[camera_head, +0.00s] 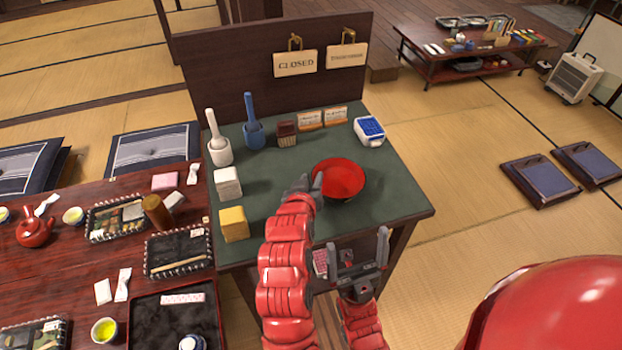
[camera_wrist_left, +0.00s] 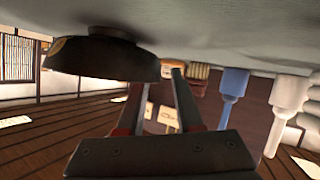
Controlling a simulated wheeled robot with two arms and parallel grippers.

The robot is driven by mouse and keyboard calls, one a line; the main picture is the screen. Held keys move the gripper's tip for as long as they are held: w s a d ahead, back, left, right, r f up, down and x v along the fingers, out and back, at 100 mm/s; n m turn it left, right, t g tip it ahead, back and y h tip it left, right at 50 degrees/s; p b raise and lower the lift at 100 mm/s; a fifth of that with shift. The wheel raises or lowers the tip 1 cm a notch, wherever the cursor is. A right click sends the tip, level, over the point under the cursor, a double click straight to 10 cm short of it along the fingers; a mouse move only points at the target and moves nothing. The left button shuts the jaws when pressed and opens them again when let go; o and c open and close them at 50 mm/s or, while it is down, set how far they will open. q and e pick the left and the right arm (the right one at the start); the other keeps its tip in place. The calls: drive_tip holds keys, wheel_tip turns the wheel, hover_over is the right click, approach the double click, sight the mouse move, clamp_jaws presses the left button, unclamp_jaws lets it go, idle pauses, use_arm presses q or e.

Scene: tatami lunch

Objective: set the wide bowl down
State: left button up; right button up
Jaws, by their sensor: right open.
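The wide bowl (camera_head: 343,178), red inside and dark outside, is upright over the right half of the green table top (camera_head: 395,205). In the left wrist view, which is upside down, the bowl (camera_wrist_left: 105,58) has its foot close to the table surface; I cannot tell if they touch. My left gripper (camera_head: 312,186) is at the bowl's left rim. My right gripper (camera_head: 357,250) is open and empty in front of the table's near edge.
The table is clear right of the bowl. A dark red table (camera_head: 75,262) adjoins at left.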

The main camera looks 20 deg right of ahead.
use_arm(q)
drive_tip(key=shift+r, duration=0.2)
drive_tip(key=v, duration=0.6)
drive_tip(key=shift+s, duration=0.2)
drive_tip(key=p+v, duration=0.5)
drive_tip(key=p, duration=0.2)
drive_tip(key=shift+s+a+r+p, duration=0.15)
drive_tip(key=shift+s+p, duration=0.1)
drive_tip(key=shift+p, duration=0.05)
